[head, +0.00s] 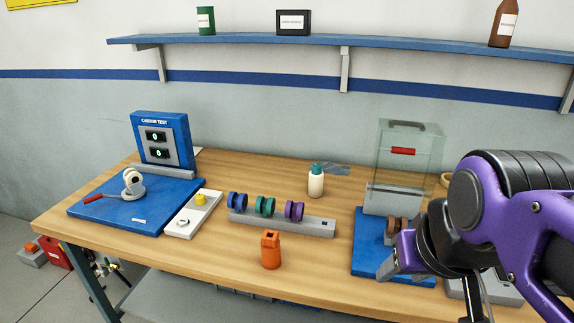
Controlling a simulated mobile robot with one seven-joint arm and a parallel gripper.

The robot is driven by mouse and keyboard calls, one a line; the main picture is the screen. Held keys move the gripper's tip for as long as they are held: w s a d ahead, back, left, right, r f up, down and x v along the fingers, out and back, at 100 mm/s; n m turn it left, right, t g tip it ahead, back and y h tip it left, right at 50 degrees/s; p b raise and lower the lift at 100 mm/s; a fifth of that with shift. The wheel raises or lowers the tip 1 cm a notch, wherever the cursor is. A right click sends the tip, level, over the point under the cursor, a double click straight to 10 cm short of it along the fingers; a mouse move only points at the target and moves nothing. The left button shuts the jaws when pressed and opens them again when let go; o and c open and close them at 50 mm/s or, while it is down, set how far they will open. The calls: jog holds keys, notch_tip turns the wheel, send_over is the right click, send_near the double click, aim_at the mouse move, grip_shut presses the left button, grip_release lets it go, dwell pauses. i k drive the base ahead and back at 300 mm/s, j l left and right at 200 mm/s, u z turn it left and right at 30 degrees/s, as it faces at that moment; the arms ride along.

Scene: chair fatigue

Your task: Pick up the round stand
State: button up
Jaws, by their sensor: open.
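I cannot tell for sure which thing is the round stand. The likeliest is a small orange upright piece (270,250) with a rounded body and a dark opening in its top. It stands near the front edge of the wooden bench (320,262), in front of the grey rack. My gripper (394,266) is at the right, above the front of a blue base, well to the right of the orange piece. It is open, and I see nothing held in it. My purple and black arm hides the right end of the bench.
A grey rack (290,223) holds blue, green and purple wheels. A white bottle (316,183) stands behind it. A clear guard (408,150) rises at the right. A blue tester (160,138) and base plate (112,212) are at the left. Bench around the orange piece is clear.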

aim_at(270, 244)
jog(key=j+z, duration=0.15)
jog(key=j, duration=0.65)
jog(key=k+j+z, duration=0.15)
jog(key=j, duration=0.7)
